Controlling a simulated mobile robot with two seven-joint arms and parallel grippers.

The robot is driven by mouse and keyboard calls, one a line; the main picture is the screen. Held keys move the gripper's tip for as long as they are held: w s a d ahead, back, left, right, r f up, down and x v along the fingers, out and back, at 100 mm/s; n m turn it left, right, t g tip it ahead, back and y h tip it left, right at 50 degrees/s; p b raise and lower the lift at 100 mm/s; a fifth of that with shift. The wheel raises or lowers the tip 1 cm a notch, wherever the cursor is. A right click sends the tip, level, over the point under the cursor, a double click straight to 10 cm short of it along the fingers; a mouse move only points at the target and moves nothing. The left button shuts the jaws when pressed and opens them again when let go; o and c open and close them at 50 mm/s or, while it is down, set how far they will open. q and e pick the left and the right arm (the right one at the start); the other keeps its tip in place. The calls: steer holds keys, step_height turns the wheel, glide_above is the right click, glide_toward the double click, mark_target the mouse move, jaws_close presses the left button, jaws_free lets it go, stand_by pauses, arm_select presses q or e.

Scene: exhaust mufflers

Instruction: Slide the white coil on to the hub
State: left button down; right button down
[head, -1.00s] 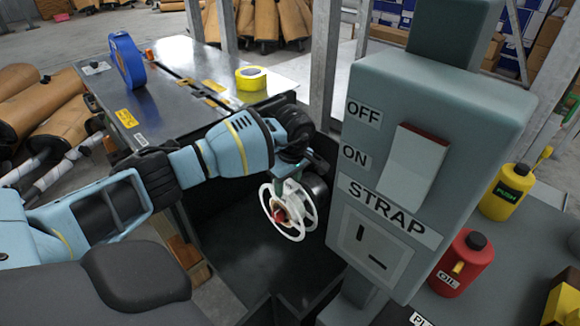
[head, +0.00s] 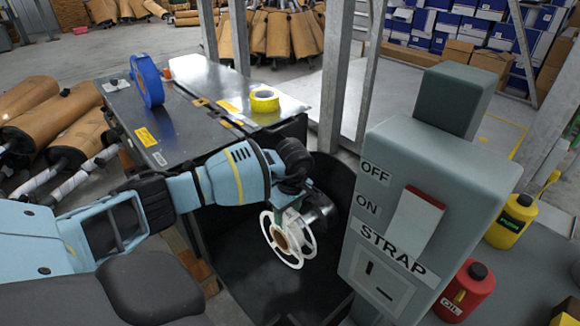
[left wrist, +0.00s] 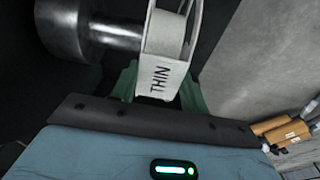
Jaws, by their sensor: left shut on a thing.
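The white coil (head: 268,229) is a spoked white reel, upright, facing the head camera with a tan centre. My left gripper (head: 292,208) is shut on its upper rim. In the left wrist view the coil (left wrist: 170,40) bears the word THIN, between the green fingers of the left gripper (left wrist: 160,88). The hub looks to be the dark round part (head: 321,210) right behind the coil; in the left wrist view a shiny metal cylinder (left wrist: 75,28) with a narrower shaft points at the coil's side. I cannot tell whether the shaft is inside the coil. My right gripper is not in view.
A grey STRAP switch box (head: 440,180) stands close on the right. A metal table (head: 190,110) behind carries a blue roll (head: 147,80) and a yellow roll (head: 265,99). Red oil (head: 466,292) and yellow (head: 511,221) bottles stand at right. Brown wrapped mufflers (head: 50,120) lie at left.

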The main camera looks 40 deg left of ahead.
arm_select(q)
steer(key=s+r+p, duration=0.6)
steer(key=s+p, duration=0.2)
steer(key=p, duration=0.2)
steer(key=shift+s+a, duration=0.3)
steer(key=shift+a, duration=0.05)
stand_by(1.9)
steer(key=shift+r, duration=0.2)
stand_by(0.4)
